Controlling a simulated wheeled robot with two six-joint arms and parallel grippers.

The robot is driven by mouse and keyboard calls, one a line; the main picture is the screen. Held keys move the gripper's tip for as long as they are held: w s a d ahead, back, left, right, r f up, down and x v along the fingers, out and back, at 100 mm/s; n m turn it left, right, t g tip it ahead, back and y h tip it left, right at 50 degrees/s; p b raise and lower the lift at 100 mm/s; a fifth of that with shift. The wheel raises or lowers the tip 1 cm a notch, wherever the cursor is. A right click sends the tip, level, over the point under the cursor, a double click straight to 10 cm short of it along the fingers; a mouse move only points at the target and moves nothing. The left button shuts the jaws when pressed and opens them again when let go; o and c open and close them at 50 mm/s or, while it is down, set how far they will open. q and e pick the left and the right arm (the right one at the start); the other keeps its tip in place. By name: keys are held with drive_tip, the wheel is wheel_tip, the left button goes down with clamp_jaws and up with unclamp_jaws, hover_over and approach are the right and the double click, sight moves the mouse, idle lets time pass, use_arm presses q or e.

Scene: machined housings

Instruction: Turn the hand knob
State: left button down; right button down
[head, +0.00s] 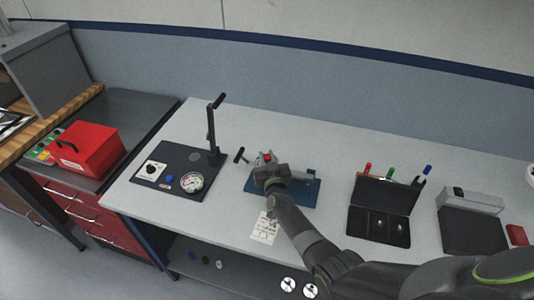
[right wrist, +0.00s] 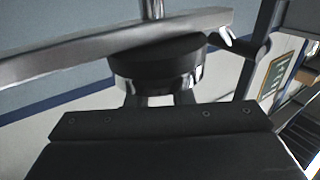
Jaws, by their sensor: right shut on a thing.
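My right gripper (head: 268,172) is over the left part of a blue base plate (head: 300,190) on the bench. In the right wrist view, a round black knob (right wrist: 155,65) is right in front of the gripper (right wrist: 158,97), which is shut on it. A metal bar (right wrist: 60,58) and an upright rod (right wrist: 152,9) show beyond the knob. In the head view my gripper hides the knob, and a small red part (head: 266,158) shows just past it. My left gripper is not in view.
Left of the plate, a black panel (head: 180,152) carries a gauge (head: 192,182), a small dial and an upright lever (head: 212,125). An open black case (head: 383,200) and a grey box (head: 470,203) stand to the right. A paper sheet (head: 265,228) lies in front.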

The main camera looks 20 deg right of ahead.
drive_tip(key=shift+r, duration=0.1)
idle(0.4)
drive_tip(key=c, duration=1.3)
unclamp_jaws()
drive_tip(key=shift+s, duration=0.1)
drive_tip(key=shift+s+a, duration=0.1)
drive_tip(key=shift+s, duration=0.55)
drive_tip(key=shift+s+a+b, duration=0.25)
drive_tip(key=shift+s+b, duration=0.1)
drive_tip(key=shift+s, duration=2.3)
drive_tip(key=shift+s+a+b, duration=0.3)
drive_tip(key=shift+s+b, duration=0.05)
drive_tip(key=shift+s, duration=2.25)
drive_tip(key=shift+s+a+b, duration=0.25)
drive_tip(key=shift+s+b, duration=0.1)
drive_tip(key=shift+s, duration=2.3)
